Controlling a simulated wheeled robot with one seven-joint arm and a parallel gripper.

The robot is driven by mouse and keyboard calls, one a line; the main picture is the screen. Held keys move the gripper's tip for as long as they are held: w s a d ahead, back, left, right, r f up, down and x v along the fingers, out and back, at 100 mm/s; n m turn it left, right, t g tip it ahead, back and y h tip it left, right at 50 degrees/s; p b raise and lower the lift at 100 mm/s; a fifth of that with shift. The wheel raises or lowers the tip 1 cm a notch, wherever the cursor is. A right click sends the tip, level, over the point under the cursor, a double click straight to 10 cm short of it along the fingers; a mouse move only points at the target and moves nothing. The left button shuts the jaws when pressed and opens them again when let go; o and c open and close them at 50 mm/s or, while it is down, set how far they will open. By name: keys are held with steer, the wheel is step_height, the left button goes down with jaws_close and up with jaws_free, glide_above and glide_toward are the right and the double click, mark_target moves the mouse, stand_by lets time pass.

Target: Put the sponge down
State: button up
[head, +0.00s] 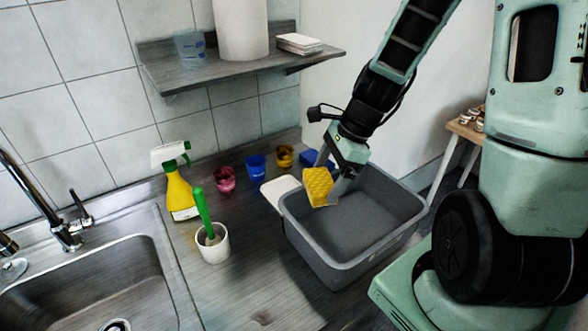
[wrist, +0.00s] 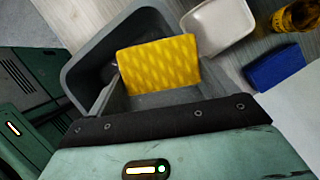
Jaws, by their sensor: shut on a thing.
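A yellow sponge (head: 318,187) with a textured face is held in my gripper (head: 334,186) over the back left part of a grey tub (head: 300,228). My gripper is shut on it. In the wrist view the sponge (wrist: 159,65) fills the space in front of my gripper, with the grey tub (wrist: 88,62) behind and below it. The sponge looks tilted and sits near the rim height. The head view does not clearly show whether it touches the rim. The bare inside of the tub is visible and looks empty.
A white dish (head: 281,190) lies just left of the tub, and a blue block (head: 316,158) is behind it. Cups (head: 256,167), a yellow spray bottle (head: 180,190) and a white pot with a green-handled brush (head: 212,243) stand further left. A sink (head: 100,285) is at the far left.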

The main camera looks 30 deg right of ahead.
steer(key=w+p, duration=0.5)
steer(key=w, duration=0.9)
steer(key=f, duration=0.5)
steer(key=f+p, duration=0.1)
steer(key=f, duration=0.1)
steer(key=shift+s+f, duration=0.25)
steer(key=shift+s, duration=0.05)
steer(key=shift+f+p, duration=0.4)
steer(key=shift+f, duration=1.15)
steer(key=shift+w+f+p, duration=0.2)
steer(key=shift+f+p, duration=0.15)
steer(key=shift+p, duration=0.2)
steer(key=shift+f, duration=0.15)
steer(key=shift+f, duration=0.2)
steer(key=o, duration=0.9)
steer(key=shift+c, duration=0.2)
